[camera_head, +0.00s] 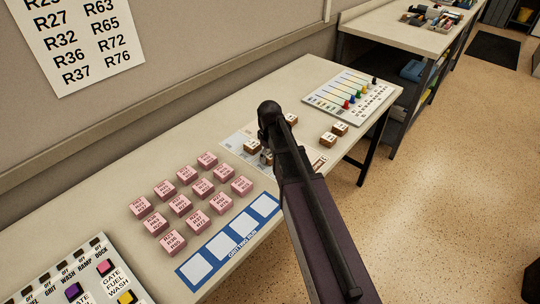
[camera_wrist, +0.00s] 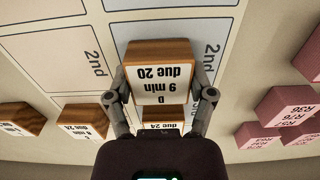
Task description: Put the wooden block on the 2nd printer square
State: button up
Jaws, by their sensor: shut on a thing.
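My gripper (camera_wrist: 162,94) is shut on a wooden block (camera_wrist: 159,76) with a white label reading "D 9 min due 20", upside down in the wrist view. The block is over a printed sheet with outlined squares; the word "2nd" (camera_wrist: 209,62) shows just right of it, and another square marked "2nd" (camera_wrist: 50,62) lies to the left. I cannot tell whether the block touches the sheet. In the head view my arm hides the gripper and part of the sheet (camera_head: 233,140). Another block labelled "due 24" (camera_wrist: 163,124) is partly hidden behind my gripper.
More wooden blocks (camera_wrist: 83,121) stand at the left in the wrist view, and two (camera_head: 339,129) right of my arm. Pink blocks (camera_head: 180,205) stand left of a blue-edged strip (camera_head: 232,245). A board with coloured pegs (camera_head: 350,94) lies at the far end.

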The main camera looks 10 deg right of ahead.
aim_at(269, 153)
jog(key=o, duration=1.1)
jog(key=shift+f, duration=0.1)
notch_tip(269, 153, up, 12)
jog(key=p, duration=1.2)
jog(key=s+m, duration=0.2)
jog(key=s, duration=0.3)
jog(key=s+m, duration=0.2)
jog(key=s, duration=0.3)
jog(key=s+m, duration=0.3)
jog(key=s, duration=0.3)
jog(key=shift+d, duration=0.1)
